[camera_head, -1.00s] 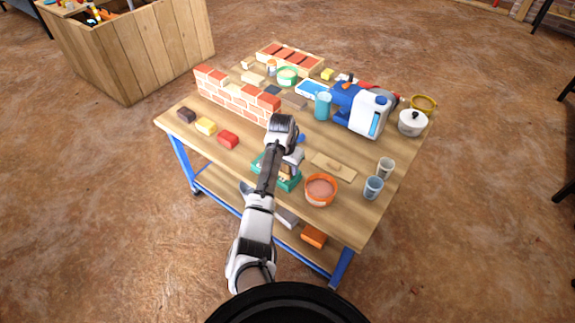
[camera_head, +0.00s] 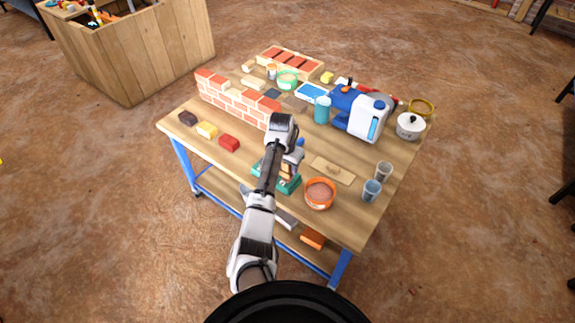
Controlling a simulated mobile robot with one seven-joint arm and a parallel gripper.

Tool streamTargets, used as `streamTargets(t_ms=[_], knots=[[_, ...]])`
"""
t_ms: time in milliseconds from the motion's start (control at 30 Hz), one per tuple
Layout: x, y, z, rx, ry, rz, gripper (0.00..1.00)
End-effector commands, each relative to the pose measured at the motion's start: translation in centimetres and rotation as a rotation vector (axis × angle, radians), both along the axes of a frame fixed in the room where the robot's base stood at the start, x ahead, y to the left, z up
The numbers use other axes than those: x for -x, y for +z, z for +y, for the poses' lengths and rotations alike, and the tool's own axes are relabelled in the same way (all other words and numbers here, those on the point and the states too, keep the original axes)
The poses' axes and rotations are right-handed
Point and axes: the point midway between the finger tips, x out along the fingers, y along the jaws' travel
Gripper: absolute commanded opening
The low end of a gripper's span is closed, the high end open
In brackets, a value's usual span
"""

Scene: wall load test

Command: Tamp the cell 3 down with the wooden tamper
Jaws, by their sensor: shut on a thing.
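My gripper (camera_head: 291,160) is over the teal tray (camera_head: 293,187), close behind my forearm, which hides much of it. It is shut on a tan wooden piece, apparently the wooden tamper (camera_head: 286,171), held upright with its lower end at the tray. Whether the tamper touches the filling, and which cell it is over, I cannot tell. The tray's cells are mostly hidden by my arm, and I cannot make out cell 3.
Right of the tray are an orange bowl (camera_head: 319,194) of brownish material, a flat wooden board (camera_head: 333,170) and two cups (camera_head: 372,190). A brick wall (camera_head: 235,101) stands behind left. A blue-and-white machine (camera_head: 360,113) stands behind right.

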Motion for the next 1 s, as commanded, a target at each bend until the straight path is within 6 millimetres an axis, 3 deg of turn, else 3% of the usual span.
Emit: streamTargets(t_ms=[467,1000], knots=[[0.0,4.2,0.0,0.000,-0.001,-0.001,0.16],[0.0,4.3,0.0,0.000,-0.001,-0.001,0.16]])
